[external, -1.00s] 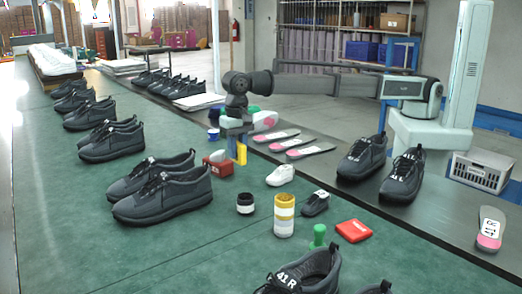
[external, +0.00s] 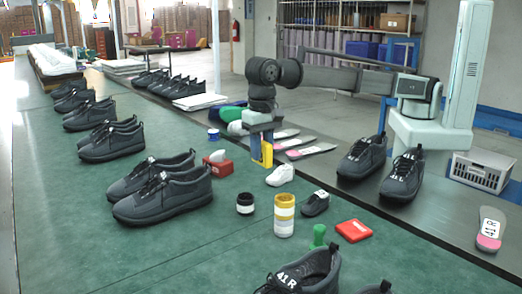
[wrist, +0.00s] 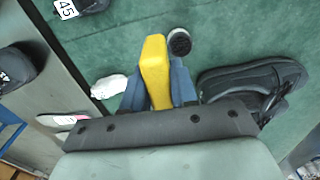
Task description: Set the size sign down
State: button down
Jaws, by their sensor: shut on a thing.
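My gripper (external: 261,148) is shut on a yellow upright piece, which I take to be the size sign (external: 267,155). In the wrist view the yellow sign (wrist: 156,70) stands between the blue fingers of my gripper (wrist: 158,88). No number shows on the side I see. The sign is low over the green surface (external: 240,255), between the red box (external: 219,167) and the small white shoe (external: 280,176). I cannot tell whether its lower end touches the surface.
Dark shoe pairs (external: 165,195) line the left. A black jar (external: 245,204), a yellow-and-white jar (external: 284,215), a small black shoe (external: 316,203), a green knobbed piece (external: 319,237) and a red flat box (external: 353,230) stand in front. Insoles (external: 310,151) lie behind. The front left is clear.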

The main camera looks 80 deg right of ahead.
jog(key=s+a, duration=1.2)
jog(key=s, duration=0.3)
jog(key=s+a, duration=1.1)
jog(key=s, duration=0.4)
jog(key=shift+n, duration=0.3)
jog(key=shift+w+f, duration=0.15)
jog(key=shift+f, duration=3.6)
jog(key=shift+w+f, duration=0.15)
jog(key=shift+f, duration=3.6)
jog(key=c, duration=0.9)
grip_release()
jog(key=shift+f, duration=0.15)
notch_tip(320, 180, up, 12)
jog(key=shift+r, duration=0.2)
